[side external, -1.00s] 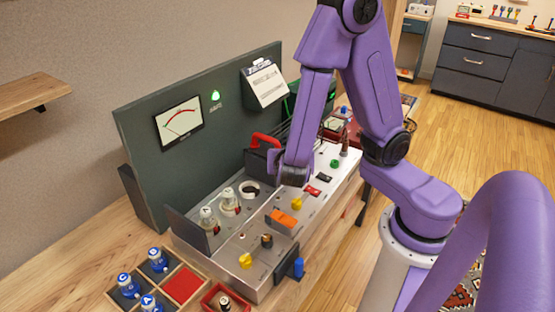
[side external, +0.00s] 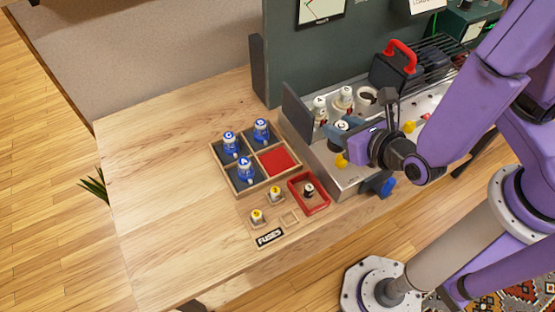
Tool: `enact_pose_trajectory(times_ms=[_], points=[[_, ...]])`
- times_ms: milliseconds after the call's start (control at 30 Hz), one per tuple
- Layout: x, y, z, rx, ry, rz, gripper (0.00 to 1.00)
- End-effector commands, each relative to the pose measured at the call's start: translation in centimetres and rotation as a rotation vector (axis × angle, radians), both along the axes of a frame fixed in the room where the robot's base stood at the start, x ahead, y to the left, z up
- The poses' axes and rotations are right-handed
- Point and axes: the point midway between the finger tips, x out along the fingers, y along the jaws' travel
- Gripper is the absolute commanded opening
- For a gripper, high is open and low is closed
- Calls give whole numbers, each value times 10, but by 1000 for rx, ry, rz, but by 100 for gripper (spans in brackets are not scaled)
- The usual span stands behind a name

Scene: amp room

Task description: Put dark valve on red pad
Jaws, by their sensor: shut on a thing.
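My gripper (side external: 343,134) is above the near left end of the grey panel box. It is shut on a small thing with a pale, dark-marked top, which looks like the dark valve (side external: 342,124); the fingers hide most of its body. The red pad (side external: 279,161) is the empty right-hand compartment of a wooden tray (side external: 243,191), left of and lower in the picture than my gripper. Blue-based valves stand in the tray's other compartments: one valve (side external: 229,143) at left, one (side external: 261,129) at the back, one (side external: 245,171) at the front.
A red bin (side external: 322,207) holding a small dark, pale-topped piece (side external: 308,190) stands beside the tray. Yellow-topped pieces (side external: 275,194) sit near the front. The table's left side is clear.

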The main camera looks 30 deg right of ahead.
Motion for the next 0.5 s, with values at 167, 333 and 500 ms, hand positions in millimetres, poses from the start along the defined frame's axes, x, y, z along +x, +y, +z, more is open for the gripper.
enact_pose_trajectory(times_ms=[167,333,500], points=[[3,16,-9,0,3,46,8],[30,34,-23,0,2,42,8],[58,54,-38,0,2,43,8]])
